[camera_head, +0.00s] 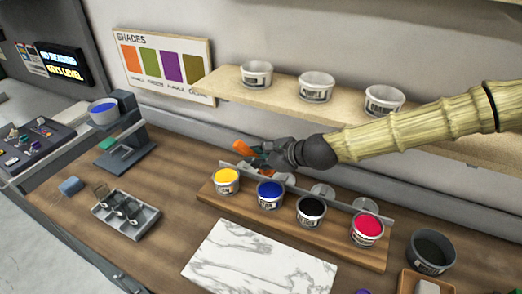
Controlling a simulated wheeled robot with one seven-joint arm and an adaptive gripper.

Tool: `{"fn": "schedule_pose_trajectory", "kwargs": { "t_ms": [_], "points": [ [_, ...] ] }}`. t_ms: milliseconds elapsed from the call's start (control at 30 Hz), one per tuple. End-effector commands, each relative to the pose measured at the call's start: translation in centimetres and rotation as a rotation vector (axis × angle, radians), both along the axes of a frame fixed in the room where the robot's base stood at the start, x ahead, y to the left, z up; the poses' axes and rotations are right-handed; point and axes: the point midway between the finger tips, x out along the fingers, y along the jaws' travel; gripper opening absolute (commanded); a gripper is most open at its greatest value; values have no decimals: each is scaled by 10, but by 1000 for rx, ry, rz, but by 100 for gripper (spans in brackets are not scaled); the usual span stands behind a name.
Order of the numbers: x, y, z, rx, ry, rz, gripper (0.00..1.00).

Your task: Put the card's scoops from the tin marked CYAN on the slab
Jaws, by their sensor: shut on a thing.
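My gripper (262,156) is shut on an orange-handled tool (243,147), held above the back of the tin rack, near the yellow and blue tins. The tool's working end is hard to make out. A row of open tins stands on the rack: yellow ink (227,176), blue ink (270,189), black ink (311,206) and red-pink ink (367,225). Their labels are too small to read, so I cannot tell which is marked CYAN. The white marble slab (258,262) lies bare in front of the rack.
A shades card (165,63) with coloured swatches hangs on the wall. A shelf (222,86) holds several pale tins.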

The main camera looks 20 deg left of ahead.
Motion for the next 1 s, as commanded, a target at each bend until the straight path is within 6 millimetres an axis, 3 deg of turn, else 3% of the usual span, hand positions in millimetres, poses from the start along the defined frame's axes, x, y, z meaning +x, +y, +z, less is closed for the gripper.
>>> {"fn": "schedule_pose_trajectory", "kwargs": {
  "t_ms": [800, 1000],
  "points": [
    [9, -13, -77, 0, 6, -1, 0],
    [10, -17, -86, -1, 5, 1, 0]
  ]
}}
